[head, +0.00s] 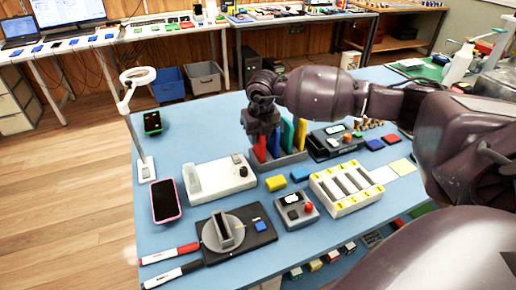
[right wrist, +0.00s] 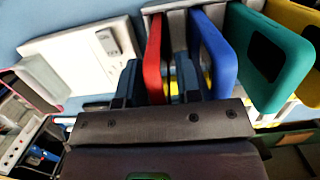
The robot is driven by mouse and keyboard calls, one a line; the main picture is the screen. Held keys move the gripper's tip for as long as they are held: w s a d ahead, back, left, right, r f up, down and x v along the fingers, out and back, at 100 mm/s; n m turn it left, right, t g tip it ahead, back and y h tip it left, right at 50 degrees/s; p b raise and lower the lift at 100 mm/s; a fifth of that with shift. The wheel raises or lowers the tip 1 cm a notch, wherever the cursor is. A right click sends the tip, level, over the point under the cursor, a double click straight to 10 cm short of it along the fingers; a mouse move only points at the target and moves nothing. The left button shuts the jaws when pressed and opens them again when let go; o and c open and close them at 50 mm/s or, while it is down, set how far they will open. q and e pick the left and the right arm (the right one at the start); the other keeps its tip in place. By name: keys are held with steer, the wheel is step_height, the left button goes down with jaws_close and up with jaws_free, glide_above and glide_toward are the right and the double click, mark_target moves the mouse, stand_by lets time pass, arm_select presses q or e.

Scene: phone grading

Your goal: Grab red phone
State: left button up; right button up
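The red phone (head: 259,150) stands upright in a grey rack (head: 290,160), at the left end of a row of coloured phones. My right gripper (head: 262,138) points down over it. In the right wrist view the red phone (right wrist: 153,58) lies between the two dark fingers of the right gripper (right wrist: 159,82). The fingers stand apart, with a visible gap to the right of the phone, so the gripper looks open. The lower part of the red phone is hidden by the gripper. My left gripper is not in view.
A blue phone (right wrist: 213,55) stands just right of the right finger. A teal phone (right wrist: 268,60) and a yellow one (right wrist: 305,22) follow. A white device (head: 218,178) is left of the rack. A pink-edged phone (head: 166,200) lies on the blue table's left side.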

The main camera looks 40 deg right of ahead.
steer(key=shift+c, duration=0.5)
steer(key=shift+r, duration=0.1)
jaws_close()
steer(key=shift+r, duration=0.1)
steer(key=shift+r+p, duration=0.6)
steer(key=shift+r, duration=0.5)
steer(key=shift+r+p, duration=0.5)
steer(key=shift+r, duration=0.6)
